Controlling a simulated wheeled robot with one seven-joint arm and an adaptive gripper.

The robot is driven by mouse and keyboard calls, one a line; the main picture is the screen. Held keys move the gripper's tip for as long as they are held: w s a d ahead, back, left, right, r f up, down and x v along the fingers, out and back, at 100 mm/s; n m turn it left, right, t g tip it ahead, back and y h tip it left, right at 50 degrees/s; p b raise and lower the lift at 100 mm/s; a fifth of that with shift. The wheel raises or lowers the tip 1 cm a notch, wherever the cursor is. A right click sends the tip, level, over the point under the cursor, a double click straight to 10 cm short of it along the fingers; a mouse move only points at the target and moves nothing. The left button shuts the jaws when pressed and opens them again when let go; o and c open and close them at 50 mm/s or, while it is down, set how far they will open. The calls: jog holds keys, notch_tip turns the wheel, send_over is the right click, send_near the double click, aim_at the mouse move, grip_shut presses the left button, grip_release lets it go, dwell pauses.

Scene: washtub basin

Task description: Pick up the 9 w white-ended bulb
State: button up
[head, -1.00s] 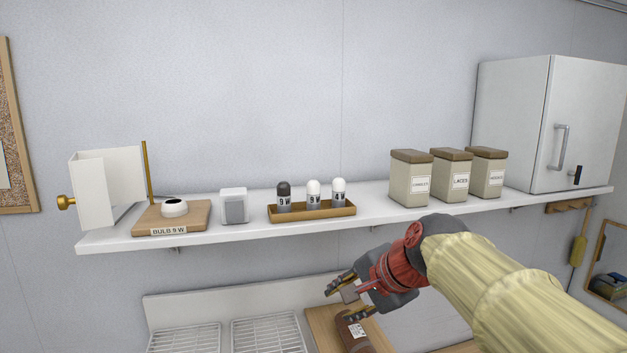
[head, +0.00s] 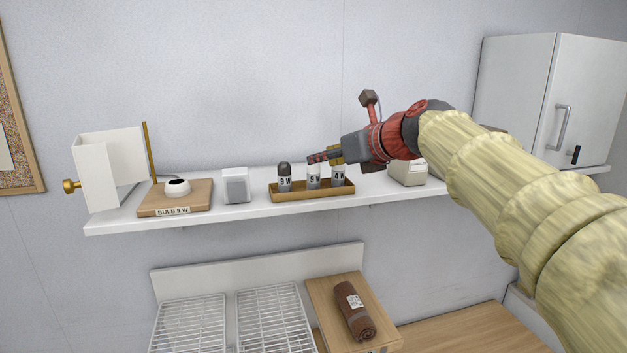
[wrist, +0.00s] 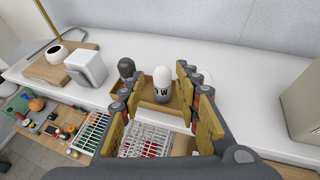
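The white-ended bulb marked 9 W (head: 313,180) stands upright in the middle of a small wooden tray (head: 312,194) on the shelf. Its white top is partly hidden by my gripper in the head view. A dark-ended 9 W bulb (head: 284,178) stands to its left. Another bulb (head: 338,179), with a label that looks like 4 W, stands to its right, its top covered. My gripper (head: 322,156) is over the tray. In the wrist view my gripper (wrist: 160,73) is open, and the white-ended bulb (wrist: 162,78) shows between its fingers, not gripped.
A wooden base with a white socket (head: 177,187), labelled BULB 9 W, and a white box (head: 236,186) stand left on the shelf. Canisters (head: 408,173) at the right are mostly behind my arm. A white cabinet (head: 520,100) is far right. Wire racks (head: 190,325) lie below.

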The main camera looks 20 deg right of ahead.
aim_at(313, 171)
jog(key=x, duration=0.6)
jog(key=shift+d+f, duration=0.15)
jog(key=shift+s, duration=0.2)
jog(key=shift+c, duration=0.3)
jog(key=shift+w, duration=0.15)
jog(key=c, duration=0.4)
grip_shut()
